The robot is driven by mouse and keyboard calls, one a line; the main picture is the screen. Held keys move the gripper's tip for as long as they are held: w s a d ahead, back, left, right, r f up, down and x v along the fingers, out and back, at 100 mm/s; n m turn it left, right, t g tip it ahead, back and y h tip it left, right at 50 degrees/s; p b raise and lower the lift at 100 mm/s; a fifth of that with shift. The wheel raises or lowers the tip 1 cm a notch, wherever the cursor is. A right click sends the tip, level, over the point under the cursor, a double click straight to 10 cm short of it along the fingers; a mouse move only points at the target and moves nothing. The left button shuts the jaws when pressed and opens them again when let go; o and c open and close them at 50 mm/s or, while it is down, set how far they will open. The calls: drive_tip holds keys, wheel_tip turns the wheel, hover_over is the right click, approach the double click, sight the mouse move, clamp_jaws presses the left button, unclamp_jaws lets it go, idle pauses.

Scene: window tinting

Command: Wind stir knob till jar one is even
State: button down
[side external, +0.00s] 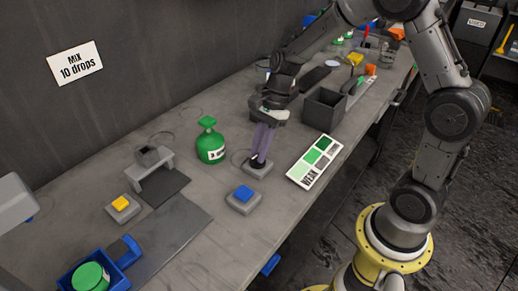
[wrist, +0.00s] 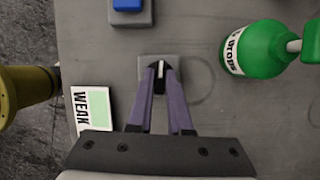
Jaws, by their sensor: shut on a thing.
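The stir knob (wrist: 160,78) is black with a white line and sits on a small grey base (side external: 258,172). My gripper (wrist: 159,72) points down over it, and its purple-grey fingers (side external: 262,145) are shut on the knob. In the wrist view the white line runs roughly up and down the picture. A round green-topped jar (side external: 90,277) stands in a blue holder (side external: 128,251) at the lower left of the side view. I cannot read a number on it or see how even its contents are.
A green drops bottle (side external: 210,145) stands close to the knob, also in the wrist view (wrist: 258,48). A blue button (side external: 243,195), a yellow button (side external: 121,204), a green shade card (side external: 315,160) and a dark open box (side external: 324,108) are around. A wall sign (side external: 75,63) reads "MIX 10 drops".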

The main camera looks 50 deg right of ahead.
drive_tip(key=shift+m+t, duration=0.3)
drive_tip(key=shift+m, duration=0.6)
drive_tip(key=c, duration=0.8)
unclamp_jaws()
drive_tip(key=shift+c, duration=0.2)
drive_tip(key=v, duration=1.3)
drive_tip(key=shift+r, duration=0.35)
drive_tip(key=shift+s, duration=0.15)
